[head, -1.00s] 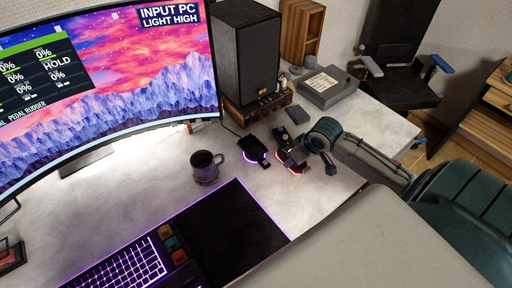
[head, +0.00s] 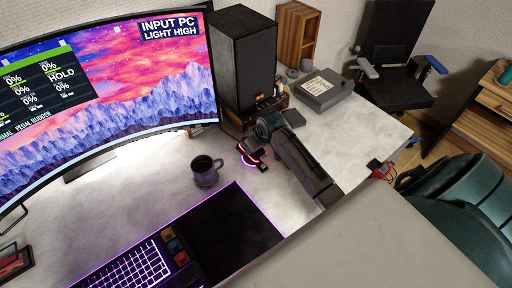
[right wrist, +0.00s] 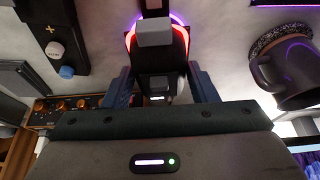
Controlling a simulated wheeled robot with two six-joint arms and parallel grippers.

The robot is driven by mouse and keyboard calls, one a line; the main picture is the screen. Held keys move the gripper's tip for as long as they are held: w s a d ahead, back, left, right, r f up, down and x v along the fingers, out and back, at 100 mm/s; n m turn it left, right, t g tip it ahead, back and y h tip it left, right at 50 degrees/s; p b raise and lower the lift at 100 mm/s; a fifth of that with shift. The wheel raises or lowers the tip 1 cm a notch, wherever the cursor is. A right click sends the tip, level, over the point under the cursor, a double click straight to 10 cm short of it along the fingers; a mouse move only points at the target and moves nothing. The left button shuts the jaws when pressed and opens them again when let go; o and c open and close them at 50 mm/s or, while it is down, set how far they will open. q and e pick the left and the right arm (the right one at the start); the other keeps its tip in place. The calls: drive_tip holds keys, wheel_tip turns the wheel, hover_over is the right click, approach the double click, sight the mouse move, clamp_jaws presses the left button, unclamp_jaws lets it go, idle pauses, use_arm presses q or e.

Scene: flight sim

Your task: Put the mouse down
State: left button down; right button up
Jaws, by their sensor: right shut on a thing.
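The mouse (right wrist: 157,62) is dark with a red-lit rim and a grey wheel. In the right wrist view it sits between the two blue finger pads of my right gripper (right wrist: 161,86), which is shut on it. In the head view the red-lit mouse (head: 245,153) shows just beyond my right gripper (head: 258,148), low over the desk, right of the mug. A purple-glowing dark pad or dock (head: 250,165) lies right by it; the mouse overlaps it in view. I cannot tell whether the mouse touches it or the desk. My left gripper is not in view.
A dark mug (head: 206,171) stands close left of the mouse and shows in the right wrist view (right wrist: 291,76). A speaker (head: 243,60) stands behind on a wooden amplifier. The keyboard (head: 130,262) and black mat (head: 222,232) are in front. The desk (head: 385,128) is mostly clear at right.

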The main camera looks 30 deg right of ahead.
drive_tip(key=shift+f, duration=0.8)
drive_tip(key=o, duration=1)
drive_tip(key=b+v, duration=0.1)
drive_tip(key=v, duration=1.1)
drive_tip(key=shift+b, duration=0.35)
